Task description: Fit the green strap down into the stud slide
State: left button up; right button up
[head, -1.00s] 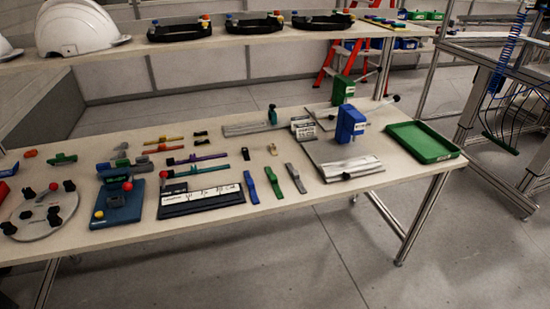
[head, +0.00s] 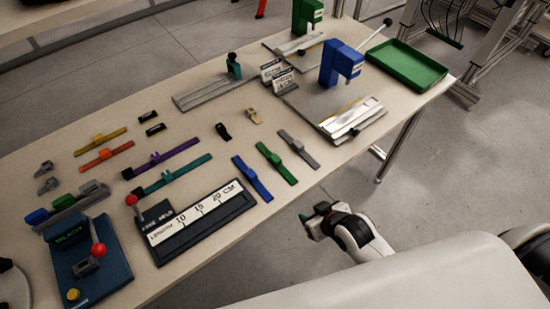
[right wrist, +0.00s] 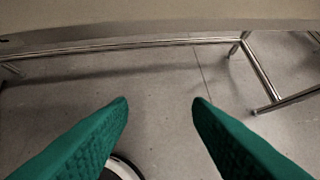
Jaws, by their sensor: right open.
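The green strap (head: 276,162) lies flat on the table between a blue strap (head: 252,179) and a grey strap (head: 298,149). A long grey rail with an upright dark green piece (head: 234,66) stands behind the straps. A second grey slide (head: 352,117) lies at the foot of the blue press. I cannot tell which of these is the stud slide. My right gripper (head: 313,213) is off the table's front edge, apart from the straps. In the right wrist view its green fingers (right wrist: 160,105) are spread and empty, with floor below. My left gripper is not in view.
The blue press (head: 340,64) and green tray (head: 407,63) stand at the right. A black length gauge (head: 200,221) and a blue control box (head: 85,262) are at the front left. Coloured bars (head: 167,158) lie left of the straps. The table's front edge lies between gripper and straps.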

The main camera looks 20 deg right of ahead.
notch_tip(320, 180, up, 8)
jog(key=a+f+t, duration=0.1)
jog(key=n+t+y, duration=0.1)
jog(key=t+y, duration=0.2)
jog(key=t, duration=0.1)
send_near(274, 156)
jog(key=shift+s+d+r, duration=0.3)
jog(key=shift+s+d, duration=0.35)
jog(key=shift+d, duration=0.05)
jog(key=shift+w+a+r, duration=0.1)
jog(key=shift+w, duration=0.25)
jog(key=x, duration=0.5)
jog(key=shift+w+a+p, duration=0.2)
jog(key=shift+w+p, duration=0.05)
jog(key=shift+p, duration=0.1)
jog(key=shift+s+a+f+p+x, duration=0.1)
jog(key=shift+x, duration=0.9)
jog(key=shift+s+a+f+p+x, duration=0.1)
jog(key=shift+a+x, duration=0.05)
jog(key=shift+x, duration=0.85)
jog(key=shift+s+a+f+p+x, duration=0.1)
jog(key=shift+x, duration=0.85)
grip_shut()
